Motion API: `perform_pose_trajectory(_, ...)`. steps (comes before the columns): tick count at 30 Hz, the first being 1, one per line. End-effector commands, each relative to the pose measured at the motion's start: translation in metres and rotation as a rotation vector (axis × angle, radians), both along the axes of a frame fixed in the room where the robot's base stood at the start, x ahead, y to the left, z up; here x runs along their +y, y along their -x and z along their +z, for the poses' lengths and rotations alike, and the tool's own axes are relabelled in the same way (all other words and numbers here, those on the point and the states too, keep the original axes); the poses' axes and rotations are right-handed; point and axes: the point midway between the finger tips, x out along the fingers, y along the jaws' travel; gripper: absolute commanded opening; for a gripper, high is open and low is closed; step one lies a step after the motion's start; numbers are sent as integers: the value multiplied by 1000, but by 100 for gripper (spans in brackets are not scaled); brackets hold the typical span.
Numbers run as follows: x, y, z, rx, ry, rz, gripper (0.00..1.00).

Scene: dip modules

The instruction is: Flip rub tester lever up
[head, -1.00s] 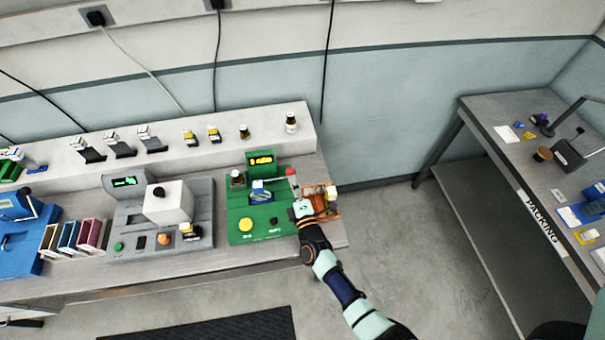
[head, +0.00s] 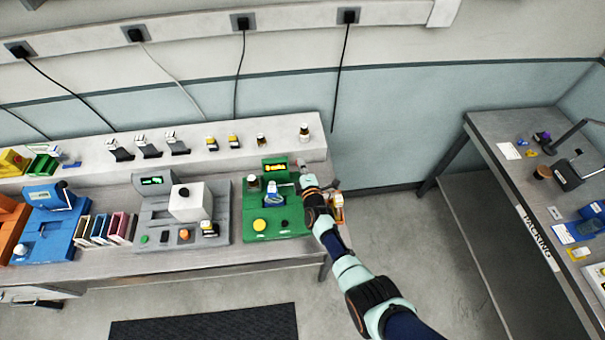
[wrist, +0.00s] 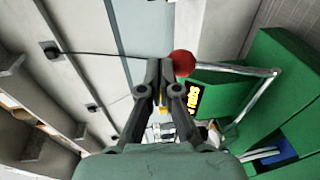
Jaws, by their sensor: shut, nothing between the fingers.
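The green rub tester (head: 290,222) stands on the bench in the head view, with a yellow button, a small lit display and a blue-and-white piece on it. In the wrist view its lever (wrist: 232,69) is a thin metal bar with a red ball knob (wrist: 183,63) at its end. My gripper (head: 302,172) is at the tester's upper right side. In the wrist view my gripper (wrist: 159,66) has its fingers together and empty, with the red knob just right of the fingertips. I cannot tell whether they touch. The arm hides much of the lever in the head view.
A grey device with a white block (head: 189,202) stands left of the tester. Orange-and-white items (head: 338,208) lie close by my arm on the right. A raised shelf (head: 283,140) with small bottles runs behind. A packing table (head: 487,130) is at the right.

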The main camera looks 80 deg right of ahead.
Motion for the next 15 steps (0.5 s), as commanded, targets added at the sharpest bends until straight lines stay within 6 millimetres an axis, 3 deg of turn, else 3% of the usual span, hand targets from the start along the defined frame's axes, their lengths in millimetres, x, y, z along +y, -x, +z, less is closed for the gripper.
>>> perform_pose_trajectory(15,-38,-11,-10,0,0,0,0)
